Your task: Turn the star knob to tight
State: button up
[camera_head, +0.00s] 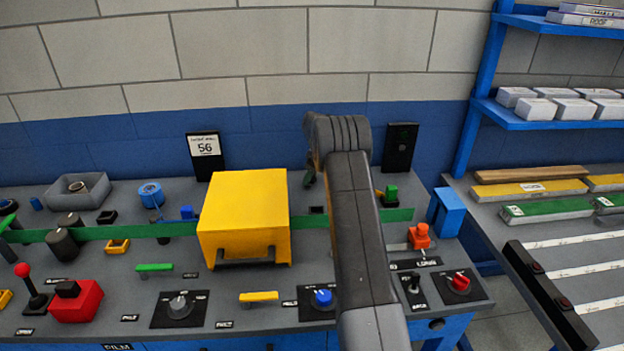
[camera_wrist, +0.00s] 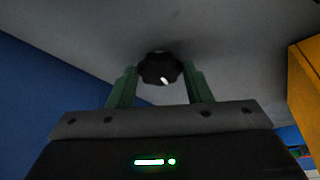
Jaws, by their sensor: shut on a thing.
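The star knob (camera_wrist: 161,65) is black with lobed edges and a short white mark on its face, seen in the wrist view. The white mark lies a little below the centre of the face, slanting. My gripper (camera_wrist: 160,70) has green fingers, one on each side of the knob, and is shut on it. In the head view my grey arm reaches forward over the panel and hides the knob and most of the gripper. I cannot read any tight or loose label near the knob.
A yellow box (camera_head: 243,215) with a dark handle stands left of my arm; a yellow surface also shows at the wrist view's right edge. A blue knob (camera_head: 322,297), an orange part (camera_head: 419,236) and a red knob (camera_head: 460,282) sit near my arm.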

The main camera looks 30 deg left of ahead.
jog(key=m+b, duration=0.1)
jog(key=m, duration=0.1)
jog(key=m+t+b, duration=0.1)
jog(key=shift+s+f+m+t, duration=0.1)
jog(key=shift+s+m+t, duration=0.05)
jog(key=shift+m+t, duration=0.2)
jog(key=m+t+b, duration=0.1)
jog(key=m, duration=0.2)
jog(key=shift+s+a+m+h, duration=0.1)
jog(key=shift+m+h, duration=0.15)
jog(key=shift+h, duration=0.15)
jog(key=m+h, duration=0.1)
jog(key=m, duration=0.2)
jog(key=m+t+h+b, duration=0.1)
jog(key=m, duration=0.2)
jog(key=shift+s+a+m+t, duration=0.1)
jog(key=shift+a+m+t, duration=0.1)
jog(key=shift+m+t, duration=0.1)
jog(key=o, duration=1)
jog(key=v, duration=0.9)
jog(key=b+v, duration=0.1)
jog(key=v, duration=0.4)
jog(key=shift+a, duration=0.25)
